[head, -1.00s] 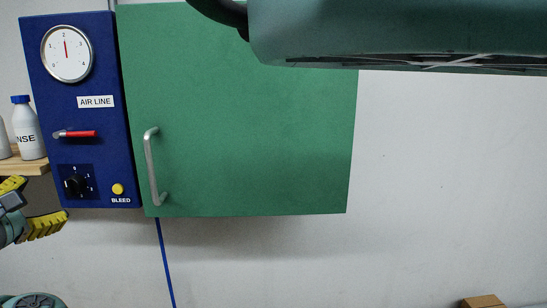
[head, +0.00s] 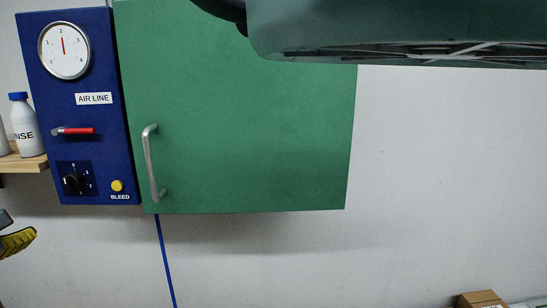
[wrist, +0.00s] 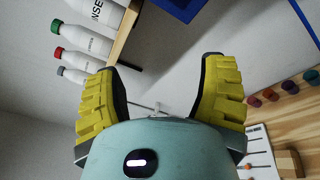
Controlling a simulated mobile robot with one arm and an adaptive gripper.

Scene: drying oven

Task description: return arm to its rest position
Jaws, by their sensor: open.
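My gripper (wrist: 160,95) shows in the wrist view with its two yellow ridged fingers spread wide apart and nothing between them. In the head view only a yellow finger of my gripper (head: 18,241) shows at the left edge, below the shelf; the rest is out of frame. A large part of my own arm (head: 400,35) crosses the top right of the head view and covers the upper corner of the green door.
The green door (head: 240,120) with its handle (head: 152,165) is beside the blue air-line panel (head: 75,110). A shelf (head: 22,163) with bottles (head: 25,125) is at the left. A box (head: 482,300) is at bottom right. The right wall is bare.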

